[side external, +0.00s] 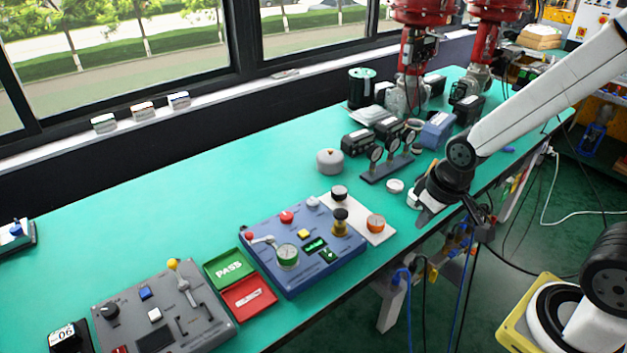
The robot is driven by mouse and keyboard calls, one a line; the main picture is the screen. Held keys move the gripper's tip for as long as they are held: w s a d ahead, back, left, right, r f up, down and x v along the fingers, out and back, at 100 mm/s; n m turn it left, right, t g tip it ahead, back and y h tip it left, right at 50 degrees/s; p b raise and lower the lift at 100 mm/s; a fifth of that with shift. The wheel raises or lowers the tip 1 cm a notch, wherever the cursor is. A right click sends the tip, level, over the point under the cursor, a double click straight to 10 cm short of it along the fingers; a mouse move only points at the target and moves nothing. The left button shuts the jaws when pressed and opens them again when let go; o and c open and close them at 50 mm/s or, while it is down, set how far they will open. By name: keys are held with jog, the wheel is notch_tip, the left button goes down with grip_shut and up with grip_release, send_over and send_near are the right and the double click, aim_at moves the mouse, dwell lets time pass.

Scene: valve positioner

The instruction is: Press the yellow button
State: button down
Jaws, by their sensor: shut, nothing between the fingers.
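My gripper (424,217) is at the right, near the bench's front edge. It is to the right of the blue panel and well apart from the yellow button. Its fingers are shut and hold nothing. They look small and dark here, and their exact height above the bench cannot be told.
A white plate (381,236) with knobs stands between my gripper and the blue panel. A gauge (288,254) and lever rise from the panel. Green PASS and red trays (249,300) and a grey panel (207,335) lie left. The bench (150,225) is clear behind them.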

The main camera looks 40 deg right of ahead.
jog(key=shift+w, duration=0.1)
jog(key=n+t+y, duration=0.2)
jog(key=n+t, duration=0.4)
jog(key=n, duration=0.5)
send_over(307, 234)
notch_tip(307, 234, down, 8)
jog(key=shift+w+r, duration=0.15)
jog(key=shift+f, duration=4.35)
jog(key=shift+f, duration=0.9)
jog(key=shift+r, duration=0.85)
